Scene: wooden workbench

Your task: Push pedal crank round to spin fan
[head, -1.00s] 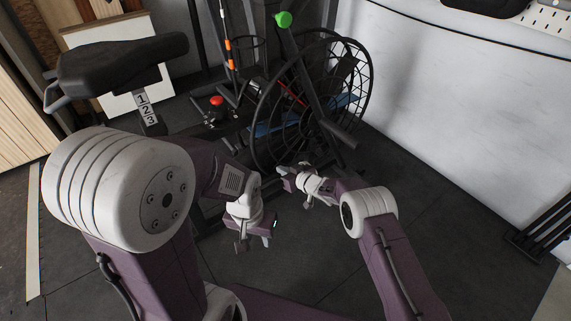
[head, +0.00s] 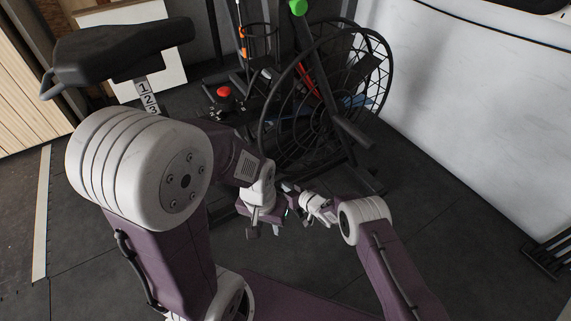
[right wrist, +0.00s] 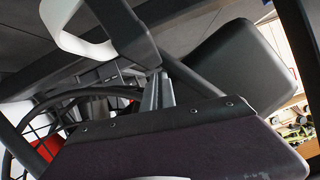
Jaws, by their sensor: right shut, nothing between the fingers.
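The fan (head: 320,85), a large black wire-caged wheel, stands on the exercise bike in the head view. I cannot make out the pedal crank there; it may be hidden by my arms. My right gripper (head: 288,187) is shut and empty, low in front of the fan cage. In the right wrist view its grey fingers (right wrist: 156,92) are together, close below a dark bar (right wrist: 122,30) with a pale loop (right wrist: 75,40), possibly the crank and pedal strap. I cannot tell whether they touch. My left gripper (head: 264,229) is open and empty, below the right one.
The black seat (head: 120,48) is at the upper left, with a red knob (head: 224,92) between it and the fan. A dark slanted lever (head: 325,85) ends in a short bar (head: 354,132).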

